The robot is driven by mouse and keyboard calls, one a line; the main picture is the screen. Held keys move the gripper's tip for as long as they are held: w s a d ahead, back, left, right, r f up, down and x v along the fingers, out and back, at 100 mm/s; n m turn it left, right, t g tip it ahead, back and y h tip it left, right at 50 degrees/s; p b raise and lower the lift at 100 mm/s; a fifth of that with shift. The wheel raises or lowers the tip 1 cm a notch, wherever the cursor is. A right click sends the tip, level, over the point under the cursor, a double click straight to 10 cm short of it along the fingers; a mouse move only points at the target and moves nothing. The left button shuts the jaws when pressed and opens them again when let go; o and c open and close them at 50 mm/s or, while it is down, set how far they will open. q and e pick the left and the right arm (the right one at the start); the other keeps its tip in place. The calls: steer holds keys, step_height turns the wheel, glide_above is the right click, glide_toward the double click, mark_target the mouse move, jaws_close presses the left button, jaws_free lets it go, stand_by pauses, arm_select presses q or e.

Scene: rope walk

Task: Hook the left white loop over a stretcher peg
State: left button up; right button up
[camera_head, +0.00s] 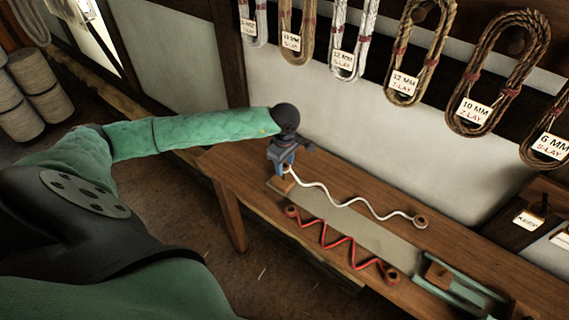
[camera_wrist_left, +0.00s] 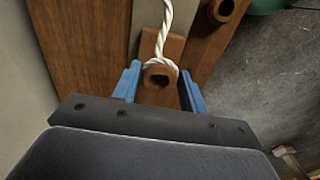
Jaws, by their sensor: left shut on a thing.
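The white rope (camera_head: 350,203) lies in waves on the bench, with a brown ring-like end (camera_head: 420,221) at its right. Its left loop (camera_wrist_left: 158,75), a brown eye with white strands around its far side, sits between the blue fingers of my left gripper (camera_head: 284,168). The gripper points down at the bench and is shut on this loop; it also shows in the left wrist view (camera_wrist_left: 160,90). A small wooden block (camera_head: 281,185) lies right under the fingers. Whether the loop touches it cannot be told. My right gripper is not in view.
A red zigzag rope (camera_head: 340,245) with brown ends lies nearer the bench edge. A grey strip (camera_head: 370,235) runs between the ropes. A green fixture with a wooden block (camera_head: 438,275) stands at lower right. Labelled rope coils (camera_head: 405,70) hang on the wall behind.

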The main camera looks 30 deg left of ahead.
arm_select(q)
steer(key=shift+f+b, duration=2.25)
steer(key=shift+f, duration=0.15)
steer(key=o, duration=1)
steer(key=shift+o, duration=0.2)
steer(key=shift+r, duration=0.1)
steer(key=shift+r+b, duration=0.3)
step_height(320, 180, up, 6)
steer(key=shift+f+b, duration=0.1)
steer(key=shift+b, duration=1.05)
steer(key=shift+r, duration=0.6)
